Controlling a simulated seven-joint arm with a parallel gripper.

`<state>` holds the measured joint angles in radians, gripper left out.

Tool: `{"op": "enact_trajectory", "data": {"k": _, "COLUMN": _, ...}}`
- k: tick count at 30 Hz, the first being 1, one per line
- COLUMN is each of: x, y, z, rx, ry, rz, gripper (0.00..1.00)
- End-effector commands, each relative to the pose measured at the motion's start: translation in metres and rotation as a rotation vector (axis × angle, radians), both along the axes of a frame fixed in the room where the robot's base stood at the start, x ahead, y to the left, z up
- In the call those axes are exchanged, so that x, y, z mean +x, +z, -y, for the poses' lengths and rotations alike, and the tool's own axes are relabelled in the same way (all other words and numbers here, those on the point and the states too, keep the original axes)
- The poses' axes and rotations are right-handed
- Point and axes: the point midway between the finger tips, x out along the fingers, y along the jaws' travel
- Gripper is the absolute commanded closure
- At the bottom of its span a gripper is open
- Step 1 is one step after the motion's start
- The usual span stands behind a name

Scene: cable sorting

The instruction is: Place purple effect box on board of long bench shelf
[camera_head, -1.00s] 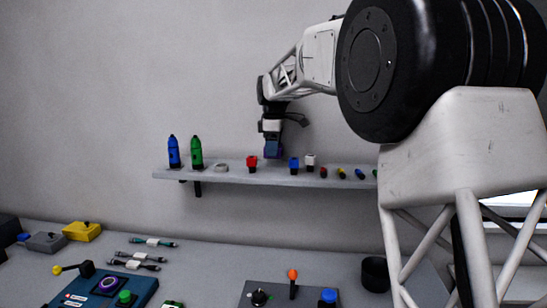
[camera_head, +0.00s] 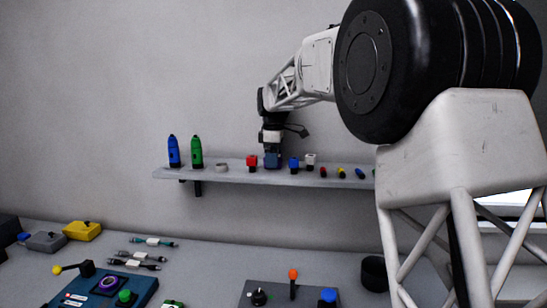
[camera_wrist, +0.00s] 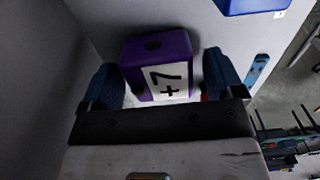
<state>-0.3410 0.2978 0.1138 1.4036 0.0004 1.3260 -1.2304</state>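In the head view my gripper (camera_head: 272,160) is down at the long shelf board (camera_head: 225,177), between a red box and a blue box. There the purple box is mostly hidden by the fingers. It appears to rest on the board; the contact underneath is hidden.
The red box (camera_head: 252,162) is close on the left of my gripper, the blue box (camera_head: 294,165) on the right. A white-grey box (camera_head: 310,160), small coloured items and two bottles (camera_head: 185,151) also stand on the board. Devices and cables (camera_head: 140,260) lie on the bench below.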

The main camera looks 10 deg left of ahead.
Motion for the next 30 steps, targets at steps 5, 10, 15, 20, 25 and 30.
{"op": "enact_trajectory", "data": {"k": 5, "x": 0.000, "y": 0.000, "z": 0.000, "rx": 0.000, "ry": 0.000, "rz": 0.000, "gripper": 0.13}}
{"op": "enact_trajectory", "data": {"k": 10, "x": 0.000, "y": 0.002, "z": 0.000, "rx": 0.000, "ry": 0.000, "rz": 0.000, "gripper": 0.13}}
{"op": "enact_trajectory", "data": {"k": 15, "x": 0.000, "y": 0.011, "z": 0.000, "rx": 0.001, "ry": 0.000, "rz": 0.002, "gripper": 0.13}}
{"op": "enact_trajectory", "data": {"k": 20, "x": 0.000, "y": 0.028, "z": 0.000, "rx": 0.001, "ry": 0.000, "rz": 0.002, "gripper": 0.13}}
{"op": "enact_trajectory", "data": {"k": 25, "x": 0.000, "y": 0.053, "z": 0.000, "rx": 0.000, "ry": 0.000, "rz": 0.002, "gripper": 0.13}}
{"op": "enact_trajectory", "data": {"k": 30, "x": 0.001, "y": 0.081, "z": 0.000, "rx": 0.000, "ry": 0.000, "rz": 0.002, "gripper": 0.13}}
